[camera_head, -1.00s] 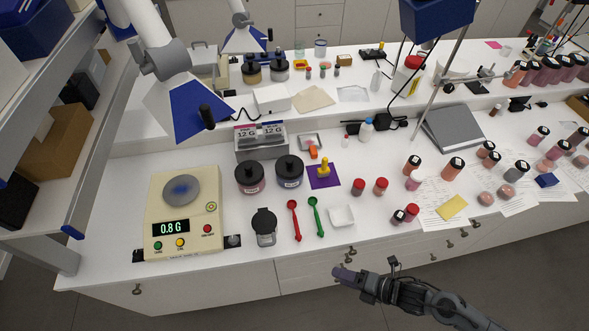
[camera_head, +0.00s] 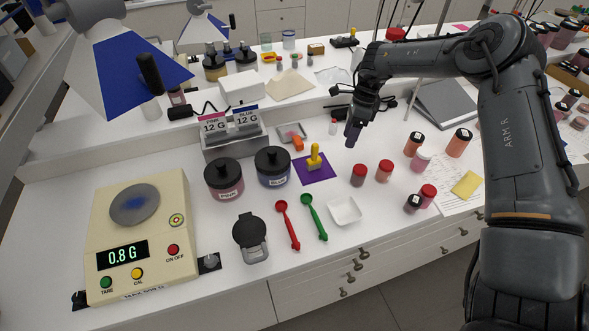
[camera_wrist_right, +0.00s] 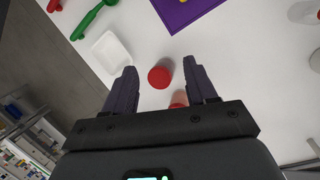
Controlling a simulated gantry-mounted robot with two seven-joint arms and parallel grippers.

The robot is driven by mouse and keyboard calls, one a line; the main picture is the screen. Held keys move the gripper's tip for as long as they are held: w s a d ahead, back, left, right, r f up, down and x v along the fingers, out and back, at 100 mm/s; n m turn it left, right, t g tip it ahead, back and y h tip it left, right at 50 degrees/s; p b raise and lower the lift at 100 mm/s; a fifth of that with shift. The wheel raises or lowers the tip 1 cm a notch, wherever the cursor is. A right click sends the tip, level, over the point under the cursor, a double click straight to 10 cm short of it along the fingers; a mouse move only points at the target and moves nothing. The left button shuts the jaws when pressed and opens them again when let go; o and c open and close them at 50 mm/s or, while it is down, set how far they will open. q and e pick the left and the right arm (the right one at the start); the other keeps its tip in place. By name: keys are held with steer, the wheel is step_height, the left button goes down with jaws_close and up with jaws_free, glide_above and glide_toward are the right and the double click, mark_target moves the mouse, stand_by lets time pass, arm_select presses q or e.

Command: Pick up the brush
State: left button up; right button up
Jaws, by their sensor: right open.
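A yellow upright-handled item (camera_head: 315,157), which looks like the brush, stands on a purple square (camera_head: 312,174) in the middle of the bench. My right gripper (camera_head: 353,136) is in the air to the right of it and points downward. In the right wrist view my right gripper (camera_wrist_right: 162,86) has its fingers apart and nothing held. A red-capped jar (camera_wrist_right: 160,76) shows in the gap, some way below. Only an edge of the purple square (camera_wrist_right: 182,12) and a bit of yellow show at the top there. My left gripper is out of view.
Red-capped jars (camera_head: 358,175) and a white dish (camera_head: 344,211) stand in front of the gripper. Pink (camera_head: 224,186) and blue (camera_head: 273,172) pigment jars, red (camera_head: 287,224) and green (camera_head: 314,216) spoons and a scale (camera_head: 160,215) lie left. An orange item (camera_head: 297,143) lies behind the purple square.

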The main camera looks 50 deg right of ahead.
steer(key=n+h+b, duration=0.2)
steer(key=b, duration=0.1)
glide_toward(315, 151)
steer(key=d, duration=0.2)
steer(key=a+b, duration=0.1)
steer(key=w+a+h+b, duration=0.1)
steer(key=shift+w+r+n+b, duration=0.15)
steer(key=shift+n+b, duration=0.15)
steer(key=shift+w+a+f, duration=0.1)
steer(key=shift+a+f, duration=0.1)
steer(key=shift+d+f+b, duration=0.1)
steer(key=shift+f+b, duration=0.35)
steer(key=shift+f, duration=0.15)
step_height(315, 151, down, 4)
steer(key=shift+f, duration=0.1)
steer(key=shift+f+b, duration=0.35)
steer(key=shift+f, duration=0.25)
steer(key=f, duration=0.4)
steer(key=shift+s+d+f+b, duration=0.1)
steer(key=shift+s+f+b, duration=0.15)
steer(key=shift+b, duration=0.1)
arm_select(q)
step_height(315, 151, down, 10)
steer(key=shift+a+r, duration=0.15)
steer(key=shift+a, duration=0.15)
arm_select(e)
steer(key=shift+r, duration=0.1)
jaws_close()
